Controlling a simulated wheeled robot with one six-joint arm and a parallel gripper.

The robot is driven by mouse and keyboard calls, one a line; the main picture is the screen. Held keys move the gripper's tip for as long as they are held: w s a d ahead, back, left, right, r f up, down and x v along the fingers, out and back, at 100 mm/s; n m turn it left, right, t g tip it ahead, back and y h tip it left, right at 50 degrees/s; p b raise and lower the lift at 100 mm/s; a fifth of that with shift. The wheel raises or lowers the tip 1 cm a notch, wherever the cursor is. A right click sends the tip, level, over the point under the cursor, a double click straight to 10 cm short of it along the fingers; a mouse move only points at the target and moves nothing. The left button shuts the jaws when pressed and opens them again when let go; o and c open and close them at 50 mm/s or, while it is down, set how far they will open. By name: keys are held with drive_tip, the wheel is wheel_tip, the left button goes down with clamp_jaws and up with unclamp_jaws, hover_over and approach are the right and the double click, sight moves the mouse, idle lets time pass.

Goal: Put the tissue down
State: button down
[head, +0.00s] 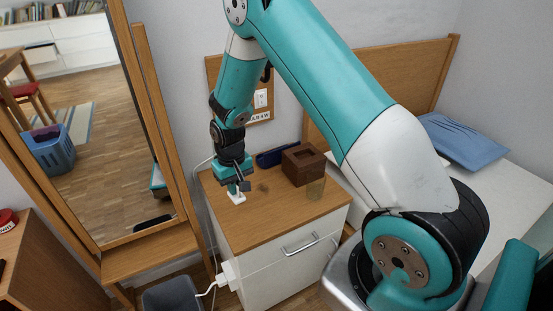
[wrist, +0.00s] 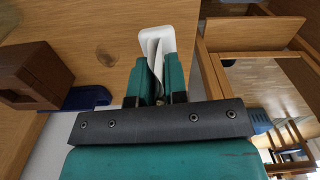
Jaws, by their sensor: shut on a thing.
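The tissue (head: 237,198) is a small white piece at the left part of the wooden top of the white drawer cabinet (head: 262,222). My gripper (head: 236,187) points down over the cabinet top with the tissue at its tips. In the wrist view my gripper (wrist: 158,75) is shut on the tissue (wrist: 157,42), which sticks out beyond the green fingers. The tissue is at or just above the wood; I cannot tell whether it touches.
The top's front is bare. A mirror (head: 105,120) stands left, a bed (head: 500,190) right.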

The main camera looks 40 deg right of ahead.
drive_tip(key=d+r+m, duration=0.1)
drive_tip(key=d+m, duration=0.4)
drive_tip(key=d, duration=0.3)
drive_tip(key=s+d+r+m+p, duration=0.1)
drive_tip(key=d+r+m, duration=0.1)
drive_tip(key=d+m, duration=0.4)
drive_tip(key=d+r+m+p, duration=0.1)
drive_tip(key=d+r+m, duration=0.1)
drive_tip(key=d+m, duration=0.4)
drive_tip(key=shift+s+d+r, duration=0.1)
drive_tip(key=shift+d+r, duration=0.05)
drive_tip(key=shift+d, duration=0.8)
drive_tip(key=shift+s+d+r, duration=0.1)
drive_tip(key=shift+d, duration=0.85)
drive_tip(key=w+d+r+m, duration=0.2)
drive_tip(key=w+d+r, duration=0.1)
drive_tip(key=d, duration=0.2)
drive_tip(key=f, duration=0.5)
drive_tip(key=f+b, duration=0.1)
drive_tip(key=f, duration=0.4)
drive_tip(key=shift+s+d, duration=0.1)
drive_tip(key=shift+d, duration=0.1)
drive_tip(key=c, duration=1.6)
unclamp_jaws()
drive_tip(key=shift+f, duration=0.15)
drive_tip(key=o, duration=0.5)
drive_tip(key=shift+c, duration=0.2)
